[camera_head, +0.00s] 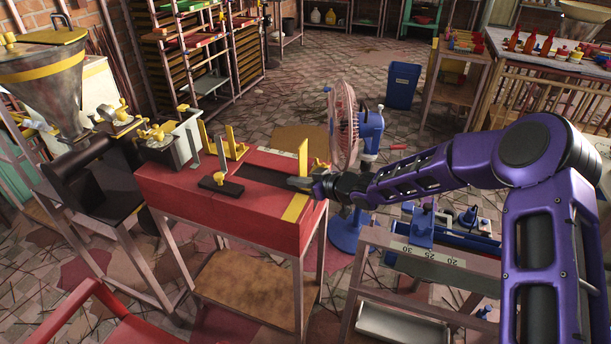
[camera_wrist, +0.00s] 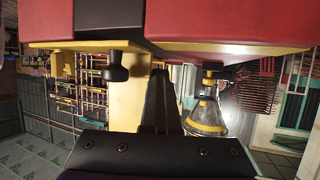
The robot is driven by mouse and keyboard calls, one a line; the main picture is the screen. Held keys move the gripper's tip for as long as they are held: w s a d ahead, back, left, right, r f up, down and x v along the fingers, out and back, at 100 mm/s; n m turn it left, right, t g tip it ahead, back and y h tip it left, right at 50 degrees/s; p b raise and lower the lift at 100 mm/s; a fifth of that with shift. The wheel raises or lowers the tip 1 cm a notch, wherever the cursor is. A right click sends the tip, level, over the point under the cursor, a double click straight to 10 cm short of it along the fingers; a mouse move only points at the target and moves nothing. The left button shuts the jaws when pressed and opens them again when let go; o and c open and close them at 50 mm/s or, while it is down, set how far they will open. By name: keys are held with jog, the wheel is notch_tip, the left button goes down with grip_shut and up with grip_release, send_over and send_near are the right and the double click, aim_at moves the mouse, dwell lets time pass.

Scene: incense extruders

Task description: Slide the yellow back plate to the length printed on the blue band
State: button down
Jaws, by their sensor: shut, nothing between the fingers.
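A yellow upright plate (camera_head: 303,158) stands at the right end of the red bench (camera_head: 245,222), above a yellow strip (camera_head: 295,208). I take it to be the back plate. My gripper (camera_head: 298,183) is shut and empty, close beside the plate's lower part; I cannot tell if they touch. In the wrist view, which looks upside down, my dark closed fingers (camera_wrist: 160,95) are to the right of a yellow panel (camera_wrist: 126,95) and a black knob (camera_wrist: 117,70). I cannot make out a blue band or its printed length.
A black block with a yellow knob (camera_head: 220,183) and yellow brackets (camera_head: 231,141) stand on the bench top. A fan (camera_head: 346,130) is behind the bench's right end. A ruler (camera_head: 427,254) marked 30, 25, 20 lies on the right-hand table. A metal hopper (camera_head: 45,85) stands left.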

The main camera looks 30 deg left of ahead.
aim_at(304, 173)
jog(key=shift+m+t, duration=0.3)
jog(key=shift+t, duration=0.2)
jog(key=w, duration=0.1)
jog(key=w+d, duration=0.2)
jog(key=shift+w+r, duration=0.25)
jog(key=shift+r, duration=0.15)
jog(key=c, duration=1.4)
grip_release()
jog(key=o, duration=0.3)
jog(key=shift+s+a+f+g, duration=0.2)
jog(key=shift+s+a, duration=0.15)
jog(key=shift+s, duration=0.3)
jog(key=shift+s+a+f+g, duration=0.2)
jog(key=shift+s+a, duration=0.15)
jog(key=shift+s, duration=0.25)
jog(key=o, duration=0.4)
jog(key=shift+s+d+r, duration=0.1)
jog(key=shift+d, duration=0.1)
jog(key=shift+o, duration=0.4)
jog(key=shift+s+d+r+p, duration=0.1)
jog(key=shift+d+p, duration=0.05)
jog(key=shift+p, duration=0.15)
jog(key=s+p+v, duration=0.1)
jog(key=p+v, duration=0.2)
jog(key=v, duration=1.5)
jog(key=shift+s+d, duration=0.25)
